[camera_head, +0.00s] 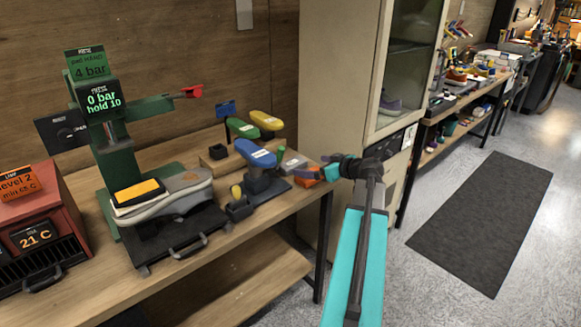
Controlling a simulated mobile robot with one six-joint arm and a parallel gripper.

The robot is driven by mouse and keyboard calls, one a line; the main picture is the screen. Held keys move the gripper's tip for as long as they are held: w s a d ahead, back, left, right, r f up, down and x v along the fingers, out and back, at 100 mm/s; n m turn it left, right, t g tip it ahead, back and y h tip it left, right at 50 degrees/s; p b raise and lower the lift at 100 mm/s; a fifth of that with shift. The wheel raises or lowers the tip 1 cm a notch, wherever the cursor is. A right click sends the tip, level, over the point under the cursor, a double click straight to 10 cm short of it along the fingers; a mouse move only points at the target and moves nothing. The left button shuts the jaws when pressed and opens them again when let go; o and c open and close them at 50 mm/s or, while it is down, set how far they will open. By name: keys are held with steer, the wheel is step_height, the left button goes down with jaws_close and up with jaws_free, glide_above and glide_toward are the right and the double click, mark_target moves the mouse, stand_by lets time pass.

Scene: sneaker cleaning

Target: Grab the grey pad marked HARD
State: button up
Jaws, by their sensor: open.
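I see no contact, but the small view leaves the exact gap unclear. An orange item (306,177) lies at the fingers, partly hidden by them.
A blue form (256,153) stands on a dark base beside the pad, with green (242,128) and yellow (267,120) forms behind. Left is a green press (112,140) with a sneaker (172,199) and yellow pad (138,192). A tall cabinet (335,75) stands behind my gripper.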

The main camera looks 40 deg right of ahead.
mark_target(295, 164)
steer(key=x, duration=0.5)
steer(key=shift+w+f+p, duration=0.1)
steer(key=shift+w+p, duration=0.15)
steer(key=shift+p, duration=0.1)
steer(key=shift+w+f+p, duration=0.1)
steer(key=shift+w+p, duration=0.2)
steer(key=shift+w, duration=0.2)
steer(key=shift+p+x, duration=0.55)
steer(key=shift+x, duration=1.55)
steer(key=shift+a, duration=0.15)
steer(key=c, duration=0.9)
